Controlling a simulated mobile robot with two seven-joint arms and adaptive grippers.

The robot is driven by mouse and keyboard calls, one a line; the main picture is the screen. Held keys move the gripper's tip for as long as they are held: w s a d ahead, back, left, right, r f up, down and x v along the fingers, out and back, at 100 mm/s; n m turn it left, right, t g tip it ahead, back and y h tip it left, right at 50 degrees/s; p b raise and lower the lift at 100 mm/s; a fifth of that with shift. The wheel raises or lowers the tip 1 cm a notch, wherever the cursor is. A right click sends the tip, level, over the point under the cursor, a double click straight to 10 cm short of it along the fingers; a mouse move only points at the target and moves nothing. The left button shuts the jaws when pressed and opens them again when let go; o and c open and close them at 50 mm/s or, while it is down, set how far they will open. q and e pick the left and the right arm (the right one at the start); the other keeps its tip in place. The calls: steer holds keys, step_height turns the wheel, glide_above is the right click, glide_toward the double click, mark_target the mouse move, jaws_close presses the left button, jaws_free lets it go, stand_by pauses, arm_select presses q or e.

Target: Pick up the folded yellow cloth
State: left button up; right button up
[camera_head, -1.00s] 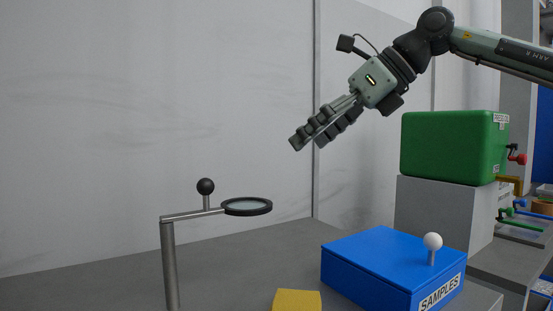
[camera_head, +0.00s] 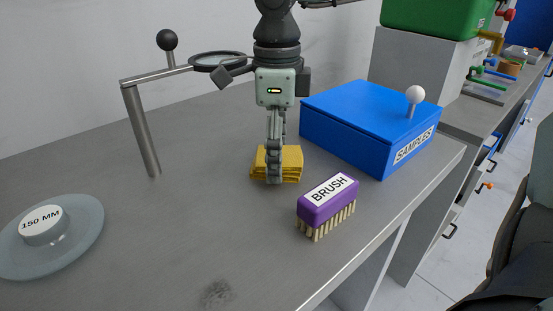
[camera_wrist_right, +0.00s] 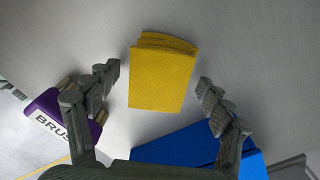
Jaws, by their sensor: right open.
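The folded yellow cloth (camera_head: 292,162) lies on the grey bench between the blue box and the magnifier stand. My right gripper (camera_head: 273,180) points down right over it, and its fingers hide part of the cloth in the head view. In the right wrist view the cloth (camera_wrist_right: 161,75) lies ahead between the two spread fingers of my right gripper (camera_wrist_right: 160,84). There is a gap on each side, and neither finger visibly touches it. My left gripper is not in view.
A blue SAMPLES box (camera_head: 365,125) with a white knob stands close to the right. A purple brush (camera_head: 327,200) lies in front near the bench edge. A magnifier on a metal stand (camera_head: 142,130) and a round 150 MM disc (camera_head: 85,235) are left. A green box (camera_head: 430,15) stands behind.

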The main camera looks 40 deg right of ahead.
steer(key=shift+c, duration=0.5)
steer(key=c, duration=1.1)
steer(key=shift+c, duration=0.2)
arm_select(q)
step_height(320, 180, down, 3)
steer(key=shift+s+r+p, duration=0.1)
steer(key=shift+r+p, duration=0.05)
steer(key=shift+p, duration=0.45)
arm_select(e)
step_height(320, 180, up, 28)
